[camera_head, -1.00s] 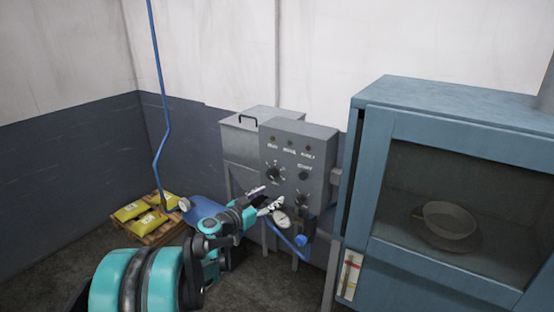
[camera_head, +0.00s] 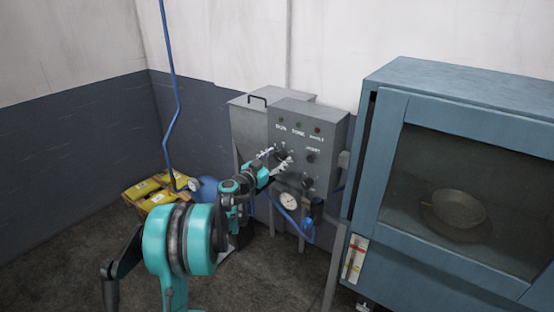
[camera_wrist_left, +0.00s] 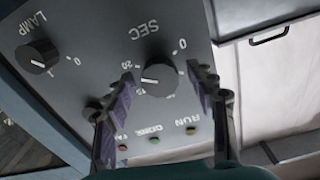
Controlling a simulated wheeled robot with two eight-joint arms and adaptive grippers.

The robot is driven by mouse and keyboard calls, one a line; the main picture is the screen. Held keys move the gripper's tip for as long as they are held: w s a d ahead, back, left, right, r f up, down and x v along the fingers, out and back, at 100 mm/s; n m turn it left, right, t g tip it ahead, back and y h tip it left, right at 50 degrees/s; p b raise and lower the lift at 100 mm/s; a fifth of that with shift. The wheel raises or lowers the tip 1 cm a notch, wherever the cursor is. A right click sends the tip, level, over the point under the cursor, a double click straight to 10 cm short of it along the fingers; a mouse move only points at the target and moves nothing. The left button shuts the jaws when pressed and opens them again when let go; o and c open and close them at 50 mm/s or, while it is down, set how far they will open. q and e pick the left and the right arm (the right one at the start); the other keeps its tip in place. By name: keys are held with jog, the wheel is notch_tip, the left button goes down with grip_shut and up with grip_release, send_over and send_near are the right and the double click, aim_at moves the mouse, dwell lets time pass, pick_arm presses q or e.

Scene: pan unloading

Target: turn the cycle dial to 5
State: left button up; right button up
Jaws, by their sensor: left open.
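The cycle dial (camera_wrist_left: 160,78) is a round black knob marked SEC on a grey control panel (camera_head: 333,140). In the left wrist view the panel appears upside down, with a 0 and a 20 beside the dial. A pale mark shows on the knob's left side, but I cannot tell its exact setting. My left gripper (camera_head: 277,158) is at the panel face and hides most of the dial in the head view. Its fingers (camera_wrist_left: 160,88) are open on either side of the dial, with visible gaps to the knob. My right gripper is out of view.
A LAMP knob (camera_wrist_left: 37,57) sits beside the dial. Small indicator lights (camera_head: 298,125) are at the panel's top. A blue cabinet (camera_head: 372,190) with a pan (camera_head: 459,207) behind glass stands right. Yellow bags (camera_head: 142,188) lie left.

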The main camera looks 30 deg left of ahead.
pick_arm(q)
jog(key=c, duration=1.2)
jog(key=shift+o, duration=0.2)
